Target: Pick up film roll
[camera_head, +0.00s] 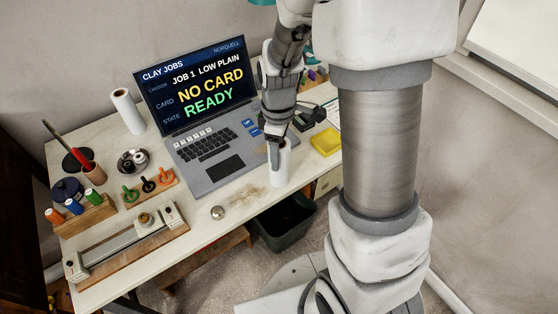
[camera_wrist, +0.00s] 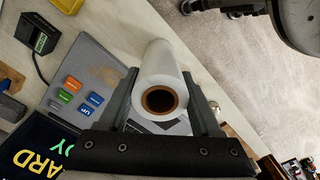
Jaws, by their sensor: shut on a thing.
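The film roll, white with a brown hollow core, is upright in the head view (camera_head: 280,170) at the table's front edge. In the wrist view the film roll (camera_wrist: 163,62) shows its open end, between the two fingers. My gripper (camera_head: 277,154) is shut on it from above; the wrist view shows the gripper (camera_wrist: 162,95) with one finger on each side of the roll. I cannot tell whether its bottom touches the table. A second white roll (camera_head: 127,111) stands at the back left of the table.
The laptop (camera_head: 211,137) stands open just left of my gripper. A yellow tray (camera_head: 325,142) lies to the right. A small round metal piece (camera_head: 217,212) is near the front edge. A dark bin (camera_head: 286,222) stands below the edge. A clamp-like rail (camera_head: 122,243) lies front left.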

